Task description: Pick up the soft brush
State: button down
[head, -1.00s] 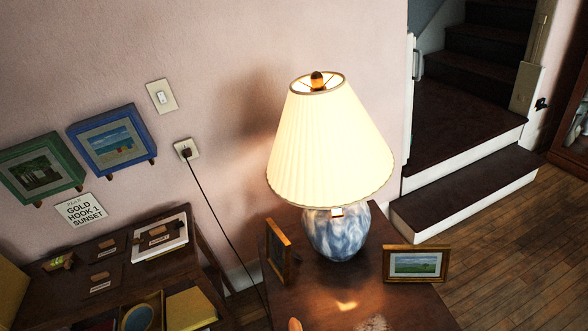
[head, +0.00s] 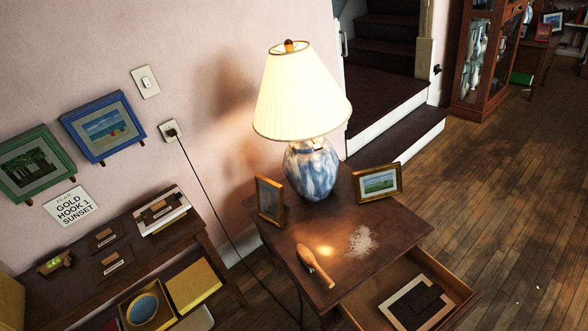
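A tan, wooden-looking object with a narrow, handle-like shape (head: 315,265) lies on the small dark side table (head: 385,222). It looks like the soft brush, but its bristles cannot be made out. It lies near the table's front left edge, left of a pale speckled patch (head: 361,241) on the tabletop. My gripper is not in view.
A lit lamp (head: 310,168) and two small picture frames, left (head: 269,199) and right (head: 378,184), stand behind the brush. An open drawer (head: 455,291) juts out at the table's front right. A cabinet (head: 215,243) stands left. Wooden floor (head: 500,190) is clear at right.

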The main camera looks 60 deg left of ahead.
aim_at(304, 254)
jog(key=u, duration=0.35)
jog(key=k, duration=1.45)
jog(key=u, duration=0.45)
jog(key=i, duration=1.05)
jog(key=z, duration=0.5)
jog(key=i, duration=0.85)
jog(key=z, duration=0.2)
